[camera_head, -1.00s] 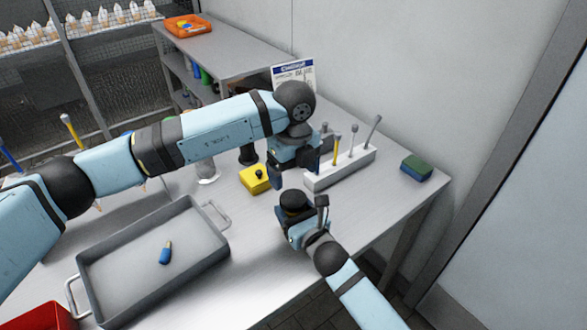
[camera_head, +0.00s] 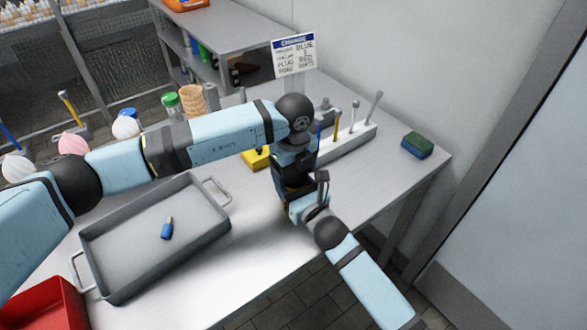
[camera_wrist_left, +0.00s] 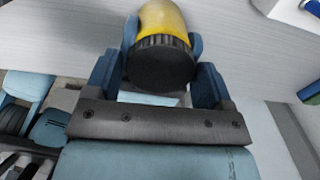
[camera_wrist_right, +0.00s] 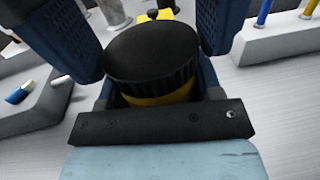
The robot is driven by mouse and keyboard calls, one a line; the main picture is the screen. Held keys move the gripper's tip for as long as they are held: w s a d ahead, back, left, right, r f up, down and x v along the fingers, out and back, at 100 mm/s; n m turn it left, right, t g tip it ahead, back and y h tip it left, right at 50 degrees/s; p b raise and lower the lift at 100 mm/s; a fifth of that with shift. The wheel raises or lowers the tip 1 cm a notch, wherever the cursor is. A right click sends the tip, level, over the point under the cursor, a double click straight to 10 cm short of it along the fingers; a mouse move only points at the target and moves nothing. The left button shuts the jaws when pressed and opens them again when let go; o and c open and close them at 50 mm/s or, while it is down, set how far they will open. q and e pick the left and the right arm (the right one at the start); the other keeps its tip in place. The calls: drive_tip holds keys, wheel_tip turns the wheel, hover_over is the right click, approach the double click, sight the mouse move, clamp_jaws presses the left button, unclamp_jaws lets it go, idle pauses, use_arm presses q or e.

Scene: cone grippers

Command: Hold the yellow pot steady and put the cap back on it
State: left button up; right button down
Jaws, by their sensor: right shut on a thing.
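The yellow pot (camera_wrist_right: 165,98) shows in the right wrist view between my right fingers, close to the palm. The black ribbed cap (camera_wrist_right: 150,52) sits over its top; I cannot tell whether it is fully seated. In the left wrist view the cap (camera_wrist_left: 160,68) is nearest, with the yellow pot (camera_wrist_left: 163,18) beyond it. My right gripper (camera_head: 303,205) is shut on the pot, above the table's front edge. In the head view the arms hide pot and cap.
A grey tray (camera_head: 100,285) holding a small blue object (camera_head: 167,230) lies at left, with a red bin (camera_head: 45,305) in front. Behind the grippers are a yellow block (camera_head: 256,158), a white tool rack (camera_head: 345,146) and a sign (camera_head: 294,55). A green-blue sponge (camera_head: 417,146) lies at right.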

use_arm(q)
drive_tip(key=c, duration=0.6)
drive_tip(key=shift+m, duration=1.2)
drive_tip(key=shift+c, duration=0.2)
drive_tip(key=m, duration=0.4)
drive_tip(key=o, duration=0.8)
drive_tip(key=shift+o, duration=1.1)
drive_tip(key=shift+d, duration=0.1)
drive_tip(key=shift+r, duration=0.15)
